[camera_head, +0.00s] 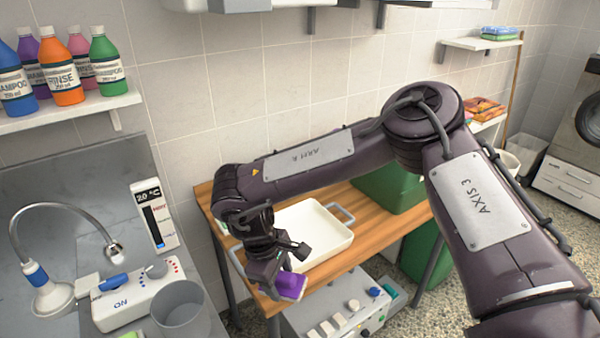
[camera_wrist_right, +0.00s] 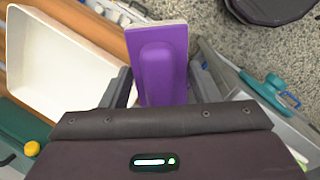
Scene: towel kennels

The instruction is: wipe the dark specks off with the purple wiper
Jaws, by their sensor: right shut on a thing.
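The purple wiper (camera_head: 291,285) has a pale pad along its edge. My right gripper (camera_head: 280,264) is shut on it and holds it near the front edge of the wooden table, in front of the white tray (camera_head: 340,236). In the right wrist view the wiper (camera_wrist_right: 160,60) sits between the two fingers of the right gripper (camera_wrist_right: 158,88). I cannot make out any dark specks in either view. My left gripper is not in view.
A green bin (camera_head: 385,190) stands on the wooden table (camera_head: 207,191). A control box (camera_head: 335,318) with buttons is below the wiper. A grey cup (camera_head: 180,308) and sink tap (camera_head: 60,235) are at left. Bottles line a shelf (camera_head: 75,113).

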